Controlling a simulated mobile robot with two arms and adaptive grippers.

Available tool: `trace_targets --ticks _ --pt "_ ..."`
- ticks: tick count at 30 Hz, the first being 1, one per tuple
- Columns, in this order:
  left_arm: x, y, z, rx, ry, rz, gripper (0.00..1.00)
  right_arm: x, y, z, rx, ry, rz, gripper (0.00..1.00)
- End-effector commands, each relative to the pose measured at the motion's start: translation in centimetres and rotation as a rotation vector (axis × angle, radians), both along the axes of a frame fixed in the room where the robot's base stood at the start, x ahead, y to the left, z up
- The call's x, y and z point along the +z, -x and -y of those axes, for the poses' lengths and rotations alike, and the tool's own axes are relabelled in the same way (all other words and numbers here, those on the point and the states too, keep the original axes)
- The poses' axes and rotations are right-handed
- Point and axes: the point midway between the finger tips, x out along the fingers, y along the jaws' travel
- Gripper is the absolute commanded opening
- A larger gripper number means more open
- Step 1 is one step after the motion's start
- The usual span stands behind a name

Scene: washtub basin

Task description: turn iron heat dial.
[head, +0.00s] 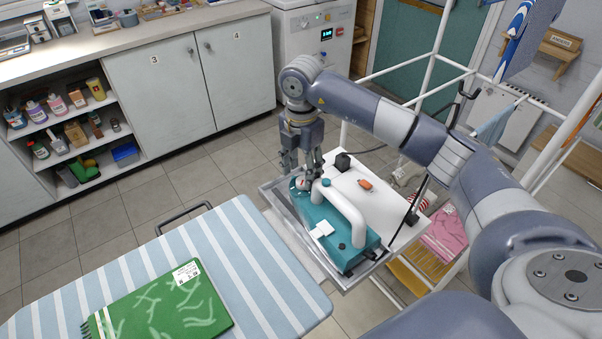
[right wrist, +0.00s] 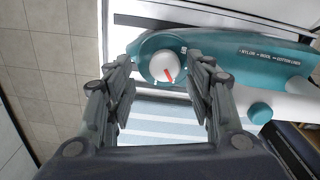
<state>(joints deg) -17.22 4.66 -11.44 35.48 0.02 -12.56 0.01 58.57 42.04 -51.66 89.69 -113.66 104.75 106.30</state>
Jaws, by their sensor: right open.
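The teal iron (head: 340,240) with a white handle lies on a metal tray (head: 270,196) at the end of the ironing board. Its heat dial (right wrist: 165,67), a white round knob with a red pointer mark, shows in the right wrist view, near the labels nylon, wool and cotton linen. My right gripper (head: 308,178) points down at the dial end of the iron. In the right wrist view the gripper (right wrist: 165,90) is open, its fingers either side of the dial; contact is not clear. In the head view the fingers partly hide the dial. My left gripper is not in view.
The striped ironing board (head: 240,250) carries a green notebook (head: 165,305). A white rack (head: 437,60) stands close beside my right arm. A small orange object (head: 365,184) and a black block (head: 343,161) lie near the iron. Cabinets (head: 160,80) line the back left.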

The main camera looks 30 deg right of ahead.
Motion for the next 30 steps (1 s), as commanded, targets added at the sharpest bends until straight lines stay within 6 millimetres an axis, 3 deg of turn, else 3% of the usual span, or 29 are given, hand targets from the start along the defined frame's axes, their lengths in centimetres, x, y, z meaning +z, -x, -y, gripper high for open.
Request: trace_targets --ticks 6,12,30 --pt "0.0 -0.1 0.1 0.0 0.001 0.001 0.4 3.6 -0.2 0.0 0.0 0.0 0.004 0.5" --pt "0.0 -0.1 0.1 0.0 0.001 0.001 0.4 5.6 -0.2 0.0 0.0 -0.001 0.002 0.5" --pt "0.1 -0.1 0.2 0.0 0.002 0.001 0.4 6.0 -0.1 -0.1 0.001 -0.001 0.002 0.5"
